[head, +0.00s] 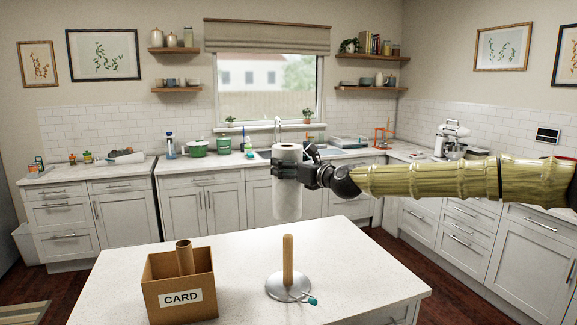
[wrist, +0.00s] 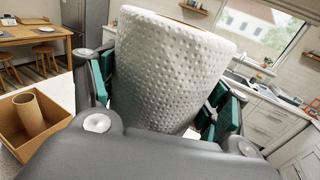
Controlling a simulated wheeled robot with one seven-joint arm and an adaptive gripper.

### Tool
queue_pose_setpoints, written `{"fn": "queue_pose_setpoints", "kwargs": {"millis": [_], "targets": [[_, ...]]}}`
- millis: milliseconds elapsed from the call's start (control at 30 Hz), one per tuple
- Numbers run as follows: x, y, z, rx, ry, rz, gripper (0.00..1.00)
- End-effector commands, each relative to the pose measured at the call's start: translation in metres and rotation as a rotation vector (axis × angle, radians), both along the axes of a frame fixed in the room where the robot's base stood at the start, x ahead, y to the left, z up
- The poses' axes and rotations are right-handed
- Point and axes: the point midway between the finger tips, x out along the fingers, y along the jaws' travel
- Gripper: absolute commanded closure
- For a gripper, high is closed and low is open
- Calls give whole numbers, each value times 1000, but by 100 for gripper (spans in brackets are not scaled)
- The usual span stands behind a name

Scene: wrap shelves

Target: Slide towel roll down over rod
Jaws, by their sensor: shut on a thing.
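A white, dimpled towel roll (head: 287,195) is upright in the head view, held above the island. My gripper (head: 287,172) is shut around its upper part. In the wrist view the towel roll (wrist: 170,70) fills the middle, between my gripper's green-padded fingers (wrist: 160,100). The wooden rod (head: 288,258) stands upright on a round metal base on the island. The roll's lower end is above the rod's top in the head picture, with a small gap between them. The rod is hidden in the wrist view.
A cardboard box (head: 180,300) marked CARD, with a brown cardboard tube (head: 184,258) in it, stands left of the rod on the white island (head: 360,262). A small teal-tipped object (head: 312,301) is at the rod base's edge. The island's right side is clear.

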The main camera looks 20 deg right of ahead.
Motion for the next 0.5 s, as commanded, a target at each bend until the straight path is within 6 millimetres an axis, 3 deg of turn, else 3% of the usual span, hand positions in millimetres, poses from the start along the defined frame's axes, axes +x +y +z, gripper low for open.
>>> {"fn": "queue_pose_setpoints", "kwargs": {"millis": [500], "targets": [[-1,-1,-43,1,-2,-1,65]]}}
